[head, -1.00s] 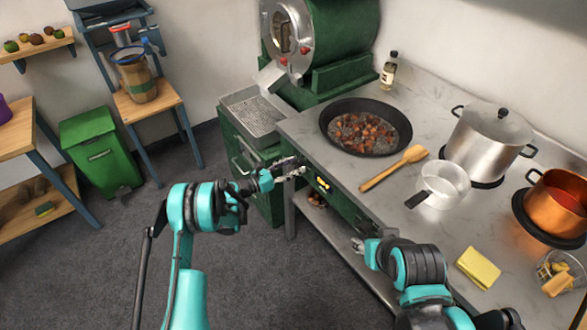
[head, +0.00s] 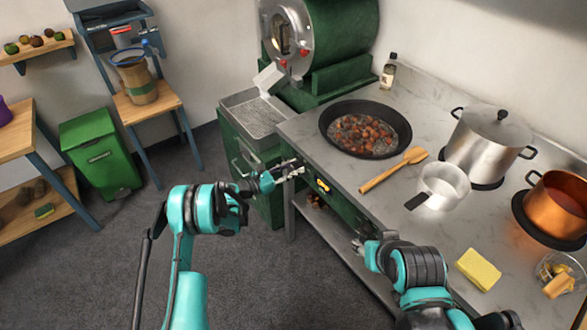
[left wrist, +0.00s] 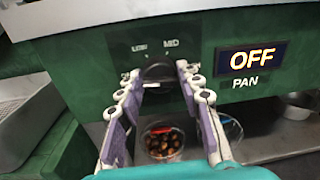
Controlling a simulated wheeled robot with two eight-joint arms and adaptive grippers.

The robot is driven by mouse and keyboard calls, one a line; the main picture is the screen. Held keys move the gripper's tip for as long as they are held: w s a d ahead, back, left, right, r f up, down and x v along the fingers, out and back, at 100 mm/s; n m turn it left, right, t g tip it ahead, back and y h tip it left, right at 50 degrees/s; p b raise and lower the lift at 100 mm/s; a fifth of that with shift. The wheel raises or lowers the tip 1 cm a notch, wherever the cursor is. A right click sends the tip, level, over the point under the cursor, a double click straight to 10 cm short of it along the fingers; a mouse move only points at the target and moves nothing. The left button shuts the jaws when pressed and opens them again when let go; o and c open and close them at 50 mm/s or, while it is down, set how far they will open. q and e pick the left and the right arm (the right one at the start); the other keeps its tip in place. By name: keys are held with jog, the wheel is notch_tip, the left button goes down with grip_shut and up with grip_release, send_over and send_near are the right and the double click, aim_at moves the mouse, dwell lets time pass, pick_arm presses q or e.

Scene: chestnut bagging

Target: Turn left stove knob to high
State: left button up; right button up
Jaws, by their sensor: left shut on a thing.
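The left stove knob (left wrist: 160,71) is a dark round knob on the green stove front, below the marks LOW and MID in the left wrist view. My left gripper (left wrist: 159,80) has its two fingers on either side of the knob and is shut on it. In the head view my left gripper (head: 290,170) is at the stove's front left corner, and the knob is hidden there. A display (left wrist: 252,57) to the right of the knob reads OFF, with PAN below. My right gripper (head: 362,244) is in front of the counter edge; its fingers are too small to judge.
A black pan (head: 366,128) with chestnuts is on the counter (head: 330,182). A wooden spatula (head: 395,168), a small pot (head: 443,187), a steel pot (head: 490,140) and a copper pot (head: 556,205) stand nearby. Below the knob is a container of chestnuts (left wrist: 162,140).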

pick_arm(q)
jog(key=m, duration=0.8)
jog(key=shift+r+y, duration=0.1)
jog(key=shift+y, duration=0.3)
jog(key=m, duration=0.4)
jog(key=shift+m, duration=0.3)
jog(key=m+t, duration=0.1)
jog(key=m, duration=0.9)
jog(key=m+t, duration=0.1)
jog(key=m, duration=0.9)
jog(key=shift+s+d+f+y, duration=0.1)
jog(key=shift+s+f+y, duration=0.1)
jog(key=shift+y, duration=0.1)
jog(key=shift+m, duration=0.4)
jog(key=o, duration=1.1)
